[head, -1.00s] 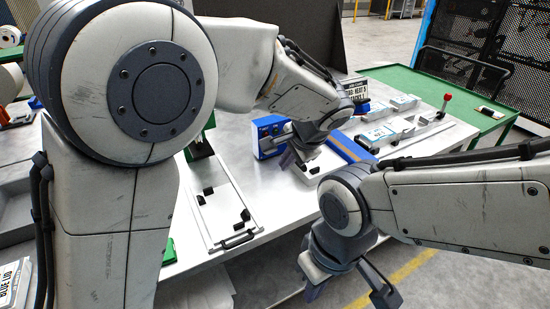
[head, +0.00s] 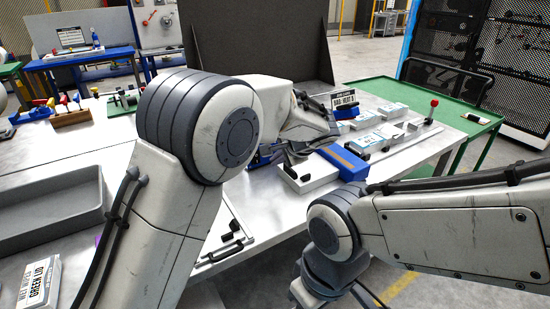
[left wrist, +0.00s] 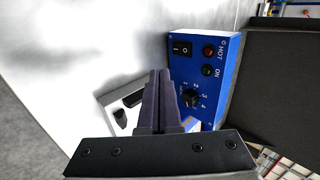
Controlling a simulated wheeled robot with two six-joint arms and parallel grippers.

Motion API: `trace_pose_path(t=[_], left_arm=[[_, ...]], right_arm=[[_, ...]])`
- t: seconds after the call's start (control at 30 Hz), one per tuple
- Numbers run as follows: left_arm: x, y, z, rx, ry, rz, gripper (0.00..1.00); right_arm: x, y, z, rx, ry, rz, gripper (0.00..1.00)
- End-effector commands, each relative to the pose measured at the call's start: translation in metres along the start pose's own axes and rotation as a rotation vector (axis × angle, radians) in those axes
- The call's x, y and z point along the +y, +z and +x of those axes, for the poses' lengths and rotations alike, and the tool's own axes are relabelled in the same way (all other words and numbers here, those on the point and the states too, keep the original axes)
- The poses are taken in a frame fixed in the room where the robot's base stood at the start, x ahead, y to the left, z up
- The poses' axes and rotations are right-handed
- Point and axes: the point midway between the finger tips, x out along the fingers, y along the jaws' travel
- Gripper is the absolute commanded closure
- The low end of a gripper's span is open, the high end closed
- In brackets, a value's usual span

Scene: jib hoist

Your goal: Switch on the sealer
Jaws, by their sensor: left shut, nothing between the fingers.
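The sealer's blue control box (left wrist: 205,75) fills the upper right of the left wrist view. Its face carries a black rocker switch (left wrist: 181,48), a red HOT lamp, a green ON lamp and a black dial (left wrist: 191,98). Both lamps look dark. In the head view the box (head: 258,157) is mostly hidden behind my left arm. My left gripper (left wrist: 160,75) is shut and empty, its fingertips left of and below the switch, seemingly apart from the panel. My right gripper (head: 332,291) hangs low at the bottom edge, its fingers largely cut off.
A white block with black parts (head: 310,174) and a blue bar with a tan top (head: 344,161) stand beside the box. White packs (head: 376,138) and a red-knobbed lever (head: 434,103) lie farther right. A grey tray (head: 50,205) is at left, a dark panel (head: 255,45) behind.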

Motion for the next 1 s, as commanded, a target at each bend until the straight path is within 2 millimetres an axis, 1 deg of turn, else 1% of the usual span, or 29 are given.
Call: trace_pose_path(t=[0.03, 0.1, 0.3, 0.33, 0.43, 0.63, 1.0], left_arm=[[0.0, 0.001, 0.012, -0.005, 0.001, 0.0, 1.0], [0.0, 0.002, 0.027, -0.006, 0.002, 0.0, 1.0], [0.0, 0.002, 0.07, -0.006, 0.002, -0.001, 1.0], [0.0, 0.002, 0.075, -0.004, 0.001, -0.001, 1.0], [-0.013, 0.001, 0.086, -0.003, 0.0, -0.003, 1.0], [-0.024, 0.001, 0.101, -0.001, 0.001, -0.001, 1.0], [-0.025, 0.0, 0.104, 0.0, 0.0, -0.001, 1.0]], right_arm=[[0.0, 0.0, -0.001, 0.0, 0.0, 0.0, 1.0], [0.0, 0.0, -0.002, 0.0, 0.0, 0.0, 1.0], [0.0, 0.0, -0.005, 0.0, 0.0, 0.0, 1.0], [0.0, 0.0, -0.006, 0.0, 0.0, 0.0, 1.0], [-0.001, -0.001, -0.012, 0.0, 0.0, 0.0, 1.0], [-0.001, -0.001, -0.017, 0.0, 0.0, 0.0, 1.0], [-0.001, -0.001, -0.017, 0.0, 0.0, 0.0, 1.0]])
